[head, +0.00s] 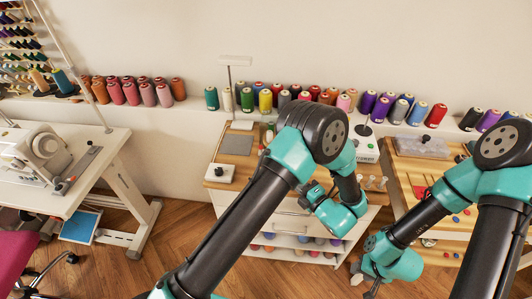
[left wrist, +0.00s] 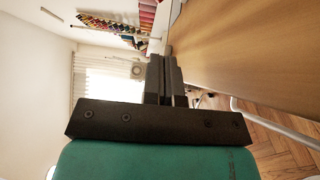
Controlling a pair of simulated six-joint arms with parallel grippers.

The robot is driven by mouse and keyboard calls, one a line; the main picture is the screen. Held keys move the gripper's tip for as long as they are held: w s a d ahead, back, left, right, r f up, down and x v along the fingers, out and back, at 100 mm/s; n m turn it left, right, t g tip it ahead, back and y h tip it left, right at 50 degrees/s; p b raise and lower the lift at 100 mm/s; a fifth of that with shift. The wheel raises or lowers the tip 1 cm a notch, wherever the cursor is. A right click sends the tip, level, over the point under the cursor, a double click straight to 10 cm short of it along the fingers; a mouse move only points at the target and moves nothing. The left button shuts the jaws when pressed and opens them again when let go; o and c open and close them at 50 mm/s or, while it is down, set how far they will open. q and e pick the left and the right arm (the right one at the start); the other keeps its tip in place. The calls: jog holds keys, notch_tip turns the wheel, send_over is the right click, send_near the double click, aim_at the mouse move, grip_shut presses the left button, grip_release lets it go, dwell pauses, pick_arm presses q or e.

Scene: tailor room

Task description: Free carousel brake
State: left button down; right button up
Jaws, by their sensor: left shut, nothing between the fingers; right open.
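No part that I can surely name as the carousel or its brake shows. A white block with a dark knob (head: 220,173) sits at the left front of the wooden-topped cabinet in the head view; I cannot tell whether it is the brake. My left gripper (left wrist: 162,70) is shut and empty in the left wrist view, close beside a wooden surface (left wrist: 225,50). In the head view its fingers are hidden by my left arm, which covers the cabinet's middle. My right gripper (head: 365,284) is open and low at the right, in front of the right-hand shelf unit.
Thread spools (head: 265,101) line the wall ledge. A grey pad (head: 236,145) and a lamp (head: 236,61) are on the middle cabinet. A sewing machine (head: 48,150) stands on the left table. A clear box (head: 422,147) sits on the right unit. Floor between the tables is open.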

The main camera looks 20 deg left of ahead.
aim_at(261, 149)
pick_arm(q)
jog(key=x, duration=1.8)
jog(key=shift+w+a, duration=0.15)
jog(key=shift+w, duration=0.05)
jog(key=shift+r, duration=0.1)
jog(key=shift+a, duration=0.1)
